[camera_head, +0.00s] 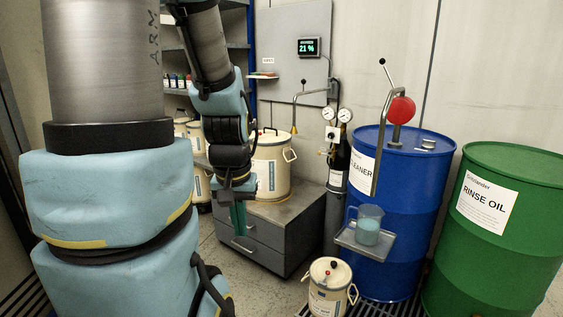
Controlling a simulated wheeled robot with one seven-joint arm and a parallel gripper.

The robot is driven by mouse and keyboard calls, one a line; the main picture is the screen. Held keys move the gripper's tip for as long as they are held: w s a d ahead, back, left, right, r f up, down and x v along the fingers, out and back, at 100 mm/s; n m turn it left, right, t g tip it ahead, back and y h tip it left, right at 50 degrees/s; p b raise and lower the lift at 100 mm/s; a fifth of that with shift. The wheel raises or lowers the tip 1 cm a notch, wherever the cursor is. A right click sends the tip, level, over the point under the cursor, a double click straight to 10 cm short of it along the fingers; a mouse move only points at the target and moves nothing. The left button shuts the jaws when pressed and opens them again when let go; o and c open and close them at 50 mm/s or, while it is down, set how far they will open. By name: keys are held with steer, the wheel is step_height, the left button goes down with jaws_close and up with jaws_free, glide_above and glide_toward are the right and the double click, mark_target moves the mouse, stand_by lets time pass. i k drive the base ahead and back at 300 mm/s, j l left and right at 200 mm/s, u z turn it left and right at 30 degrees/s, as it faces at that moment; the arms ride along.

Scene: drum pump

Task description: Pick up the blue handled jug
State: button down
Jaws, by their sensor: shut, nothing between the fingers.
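The blue handled jug (368,226) is a small see-through beaker with a bluish tint and a handle on its left side. It stands upright on a small grey tray (362,250) at the front of the blue drum (406,195). My gripper (239,225) hangs pointing down, left of the jug and apart from it, in front of the grey drawer cabinet. Its green fingers are shut and hold nothing.
A pump with a red ball (402,110) and a downward spout stands on the blue drum. A green drum (510,220) is at the right. A cream canister (331,287) stands on the floor below the tray. Another canister (271,170) sits on the grey cabinet (285,235).

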mark_target(363, 223)
steer(key=i+j+z, duration=0.25)
steer(key=i+j, duration=0.15)
steer(key=i, duration=0.3)
steer(key=i+j+z, duration=0.2)
steer(key=i+j, duration=0.35)
steer(key=i, duration=0.15)
